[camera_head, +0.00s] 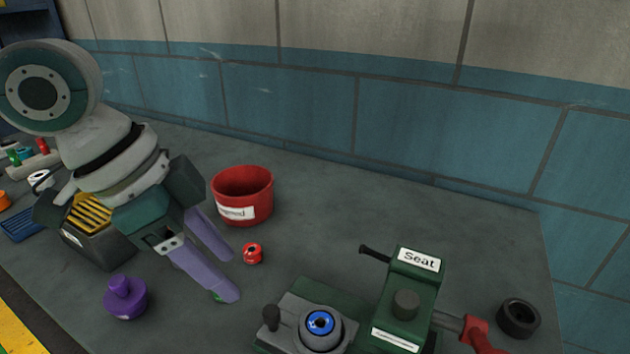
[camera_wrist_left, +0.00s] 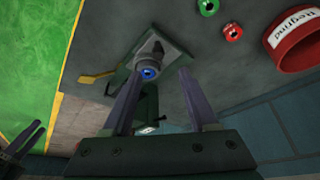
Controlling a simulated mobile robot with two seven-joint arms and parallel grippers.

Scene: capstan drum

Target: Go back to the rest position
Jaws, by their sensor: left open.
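My left gripper (camera_head: 232,276) reaches in from the left over the grey bench, with its two purple fingers apart and nothing between them. In the left wrist view its fingers (camera_wrist_left: 158,72) frame the green fixture beyond, where a blue ring (camera_wrist_left: 149,72) sits in a round grey holder. The head view shows the same blue ring (camera_head: 320,322) in the fixture, right of my left gripper. Beside it stands a green block (camera_head: 405,298) labelled "Seat". A dark forked shape (camera_wrist_left: 22,150) at the lower left of the wrist view may be my right gripper; its jaws are unclear.
A red bin (camera_head: 243,197) labelled "Regrind" stands behind my left gripper. A small red ring (camera_head: 252,253) lies close to the fingers; a green ring (camera_wrist_left: 208,6) is partly hidden in the head view. A purple knobbed piece (camera_head: 125,297) and a black ring (camera_head: 518,318) also lie out.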

